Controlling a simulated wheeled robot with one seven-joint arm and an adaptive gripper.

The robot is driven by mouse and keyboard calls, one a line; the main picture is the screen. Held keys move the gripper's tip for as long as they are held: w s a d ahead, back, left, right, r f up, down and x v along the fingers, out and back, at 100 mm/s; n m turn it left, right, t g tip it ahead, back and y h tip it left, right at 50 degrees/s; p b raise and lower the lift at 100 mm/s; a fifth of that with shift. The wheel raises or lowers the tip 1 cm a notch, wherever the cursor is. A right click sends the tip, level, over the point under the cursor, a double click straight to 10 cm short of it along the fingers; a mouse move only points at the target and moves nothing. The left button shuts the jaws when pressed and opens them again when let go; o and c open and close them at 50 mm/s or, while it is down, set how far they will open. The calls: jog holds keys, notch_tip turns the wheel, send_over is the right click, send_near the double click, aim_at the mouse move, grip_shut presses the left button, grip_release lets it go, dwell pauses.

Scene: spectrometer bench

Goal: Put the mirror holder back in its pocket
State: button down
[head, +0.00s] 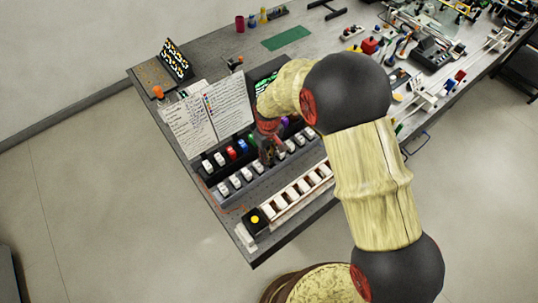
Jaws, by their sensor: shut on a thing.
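My gripper (268,148) points down over the middle of the holder racks at the near end of the bench. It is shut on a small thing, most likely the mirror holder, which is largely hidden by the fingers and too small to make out. The back rack (203,171) holds a row of small pieces with white, red, blue and green tops. A second dark rack (210,198) in front of it holds several white-topped pieces. I cannot tell which pocket lies under the gripper.
A pale rail with white blocks (294,194) runs along the bench's front edge, near a black box with a yellow button (255,219). A green mat (286,39) lies farther back. Optics crowd the right side.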

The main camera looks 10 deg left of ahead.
jog(key=shift+s+d+f, duration=0.1)
jog(key=shift+s+d, duration=0.05)
jog(key=shift+s, duration=0.05)
jog(key=shift+w+f, duration=0.1)
jog(key=shift+f, duration=0.1)
jog(key=c, duration=2)
grip_release()
notch_tip(320, 180, up, 12)
jog(key=shift+r, duration=0.2)
